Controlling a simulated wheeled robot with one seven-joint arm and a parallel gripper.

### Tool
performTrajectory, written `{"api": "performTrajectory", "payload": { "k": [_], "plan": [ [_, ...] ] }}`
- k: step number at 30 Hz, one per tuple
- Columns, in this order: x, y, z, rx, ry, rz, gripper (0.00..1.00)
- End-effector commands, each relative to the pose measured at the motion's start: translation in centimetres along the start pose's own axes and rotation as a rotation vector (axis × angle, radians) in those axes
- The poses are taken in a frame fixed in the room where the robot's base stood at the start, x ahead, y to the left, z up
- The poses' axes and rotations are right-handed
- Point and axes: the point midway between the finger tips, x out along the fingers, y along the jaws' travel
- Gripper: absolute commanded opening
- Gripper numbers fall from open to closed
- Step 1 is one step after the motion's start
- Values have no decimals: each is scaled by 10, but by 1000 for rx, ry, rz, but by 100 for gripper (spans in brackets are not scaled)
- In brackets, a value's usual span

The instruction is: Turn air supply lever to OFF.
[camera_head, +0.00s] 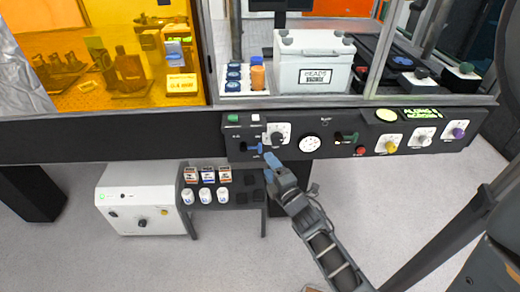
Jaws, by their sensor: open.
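A dark control panel (400,152) runs along the bench front. A green lever (346,138) sits further right on the panel. The labels beside both levers are too small to read, so I cannot tell for certain which is the air supply lever or its marked position. My gripper (270,163), with blue fingertips, is open just below and right of the blue lever. The gap between its fingers is hard to see, and I cannot tell whether it touches the lever.
The panel also carries a white gauge (309,144), a red button (361,151), and yellow, white and purple knobs. Below stand a white cabinet (143,199) and a dark rack (247,180) with small bottles. Open floor lies in front of them.

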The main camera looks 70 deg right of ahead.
Motion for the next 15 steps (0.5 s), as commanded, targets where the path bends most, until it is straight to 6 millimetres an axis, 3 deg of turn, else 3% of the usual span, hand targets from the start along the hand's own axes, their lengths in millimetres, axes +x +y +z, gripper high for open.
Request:
{"api": "performTrajectory", "payload": {
  "k": [15],
  "plan": [
    [67,2,2,-4,-3,2,68]
  ]
}}
